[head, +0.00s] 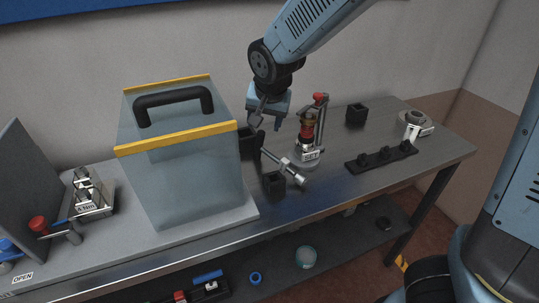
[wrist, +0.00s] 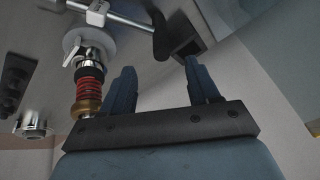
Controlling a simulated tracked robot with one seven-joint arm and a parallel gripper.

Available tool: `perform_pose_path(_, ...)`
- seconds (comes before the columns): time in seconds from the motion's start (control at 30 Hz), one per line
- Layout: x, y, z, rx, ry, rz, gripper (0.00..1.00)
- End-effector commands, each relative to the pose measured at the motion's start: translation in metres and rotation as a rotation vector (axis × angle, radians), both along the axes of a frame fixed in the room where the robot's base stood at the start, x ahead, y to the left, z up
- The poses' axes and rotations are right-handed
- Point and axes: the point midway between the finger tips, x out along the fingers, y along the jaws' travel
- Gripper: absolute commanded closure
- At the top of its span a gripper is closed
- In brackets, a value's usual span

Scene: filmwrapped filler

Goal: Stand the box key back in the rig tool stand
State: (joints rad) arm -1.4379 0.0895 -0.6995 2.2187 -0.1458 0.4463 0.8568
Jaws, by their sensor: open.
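The box key (head: 285,164), a silver bar with a black cross handle, lies slanted on the bench between the clear box and the red-topped rig. In the wrist view its silver shaft (wrist: 118,20) runs to the black handle near the top. My gripper (head: 266,122) is open and empty above the handle end, apart from the key; its fingers (wrist: 157,75) also show in the wrist view. Black square holders stand near the key, one in front (head: 274,186) and one behind, partly hidden (head: 247,146). I cannot tell which is the rig tool stand.
A clear box with yellow edges (head: 185,165) stands left of the key. The rig with a red spring (head: 307,133) stands close on the right. Another black holder (head: 356,114) and a black rack (head: 382,159) are farther right. Some bench front is clear.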

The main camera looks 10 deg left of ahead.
Motion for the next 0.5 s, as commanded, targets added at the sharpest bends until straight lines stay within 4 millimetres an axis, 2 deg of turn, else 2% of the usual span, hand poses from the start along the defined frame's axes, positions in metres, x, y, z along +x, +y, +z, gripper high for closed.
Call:
perform_pose_path(0.2, 0.010, 0.004, -0.024, -0.002, 0.000, -0.002, 0.40)
perform_pose_path(0.5, 0.015, 0.007, -0.037, -0.001, -0.001, -0.003, 0.40)
